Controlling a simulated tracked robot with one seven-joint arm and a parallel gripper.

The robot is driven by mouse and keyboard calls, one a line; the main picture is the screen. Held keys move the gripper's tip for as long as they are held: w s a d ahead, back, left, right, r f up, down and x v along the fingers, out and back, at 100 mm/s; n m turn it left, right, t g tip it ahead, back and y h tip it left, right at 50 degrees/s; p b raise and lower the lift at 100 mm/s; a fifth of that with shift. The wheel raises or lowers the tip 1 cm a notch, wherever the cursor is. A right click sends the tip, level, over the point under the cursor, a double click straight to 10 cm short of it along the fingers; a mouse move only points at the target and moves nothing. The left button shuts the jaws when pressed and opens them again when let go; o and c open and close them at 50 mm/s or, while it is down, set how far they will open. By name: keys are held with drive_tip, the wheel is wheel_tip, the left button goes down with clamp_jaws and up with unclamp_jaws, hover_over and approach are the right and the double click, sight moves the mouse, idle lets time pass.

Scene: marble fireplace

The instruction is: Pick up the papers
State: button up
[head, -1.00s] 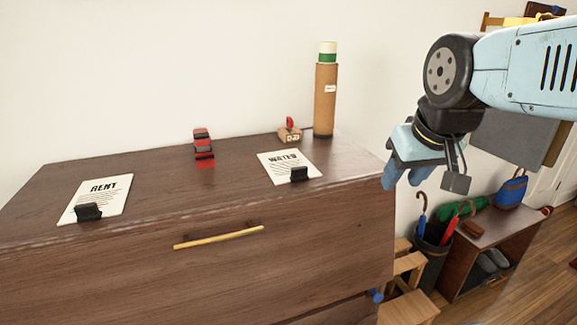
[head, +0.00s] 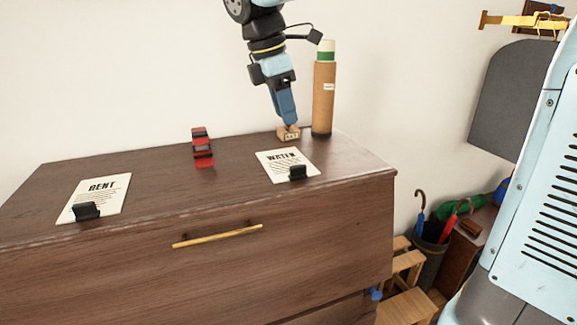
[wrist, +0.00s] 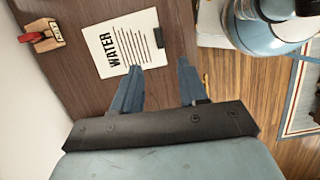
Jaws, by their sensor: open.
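Two white papers lie on the brown dresser top. The WATER paper (head: 284,162) is at the right and has a black clip (head: 297,172) on its near edge. The RENT paper (head: 100,193) is at the left, with a black clip (head: 86,210) at its near edge. My gripper (head: 288,122) is above the dresser's back right, pointing down, near the small wooden block. In the wrist view my gripper (wrist: 159,66) is open and empty, with its left fingertip overlapping the edge of the WATER paper (wrist: 105,48) in the picture. I cannot tell its exact height.
A tall brown tube (head: 324,95) with a green and white top stands close to the right of my gripper. The small wooden block (head: 288,134) and a red and black object (head: 202,148) are on the dresser (head: 140,165). An umbrella stand (head: 429,243) is at right.

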sight(297, 166)
drive_tip(key=shift+n, duration=0.3)
drive_tip(key=x, duration=1.3)
drive_tip(key=shift+w+a+f, duration=0.15)
drive_tip(key=shift+f, duration=0.2)
drive_tip(key=shift+c, duration=0.3)
clamp_jaws()
